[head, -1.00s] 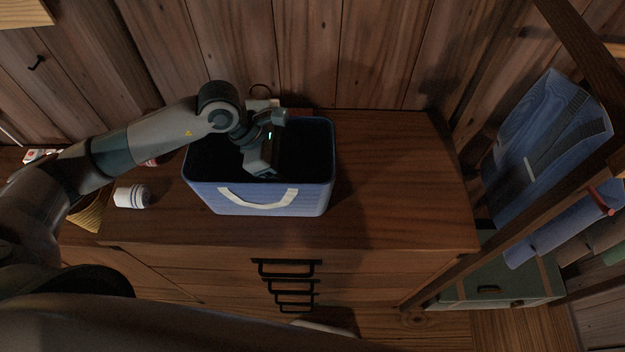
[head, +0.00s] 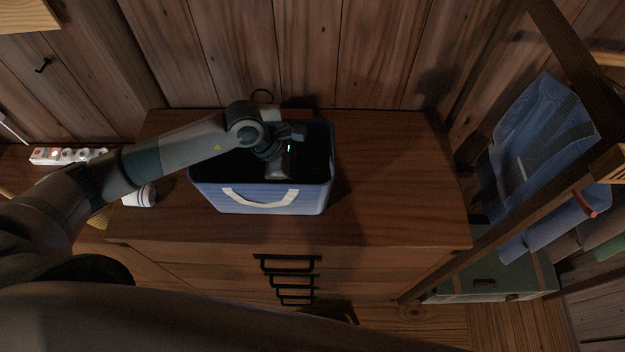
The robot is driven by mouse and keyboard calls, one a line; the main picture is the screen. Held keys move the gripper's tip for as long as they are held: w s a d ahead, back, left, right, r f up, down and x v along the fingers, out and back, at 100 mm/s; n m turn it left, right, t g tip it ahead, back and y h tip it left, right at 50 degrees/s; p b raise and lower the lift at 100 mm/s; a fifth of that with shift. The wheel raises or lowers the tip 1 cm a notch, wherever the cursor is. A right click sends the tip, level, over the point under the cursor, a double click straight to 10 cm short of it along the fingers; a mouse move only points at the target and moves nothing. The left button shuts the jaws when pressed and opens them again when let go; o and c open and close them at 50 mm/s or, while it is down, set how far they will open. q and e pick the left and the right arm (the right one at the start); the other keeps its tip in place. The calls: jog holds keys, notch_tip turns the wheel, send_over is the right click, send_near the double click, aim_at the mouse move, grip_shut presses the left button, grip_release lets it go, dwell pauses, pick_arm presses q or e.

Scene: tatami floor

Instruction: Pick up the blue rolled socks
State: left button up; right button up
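A blue bin (head: 315,196) with a white rope handle stands on the wooden dresser. My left gripper (head: 278,172) reaches down into it, its fingertips low in the dark interior. I cannot tell whether the fingers are open or shut, or whether anything is between them. I do not make out the blue rolled socks; the bin's inside is too dark. A white roll with dark blue bands (head: 141,196) lies on the dresser left of the bin, partly behind my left arm. My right gripper is not in view.
The dresser top (head: 390,180) is clear right of the bin. A white power strip (head: 68,155) lies at the far left. A plank wall is close behind.

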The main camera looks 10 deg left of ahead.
aim_at(313, 177)
pick_arm(q)
jog(key=c, duration=1.1)
jog(key=shift+r, duration=0.15)
jog(key=shift+w+r+b, duration=0.1)
jog(key=shift+r+b, duration=0.4)
jog(key=shift+r, duration=0.1)
notch_tip(313, 177, up, 17)
jog(key=b, duration=0.6)
jog(key=shift+f, duration=0.2)
jog(key=shift+f, duration=0.1)
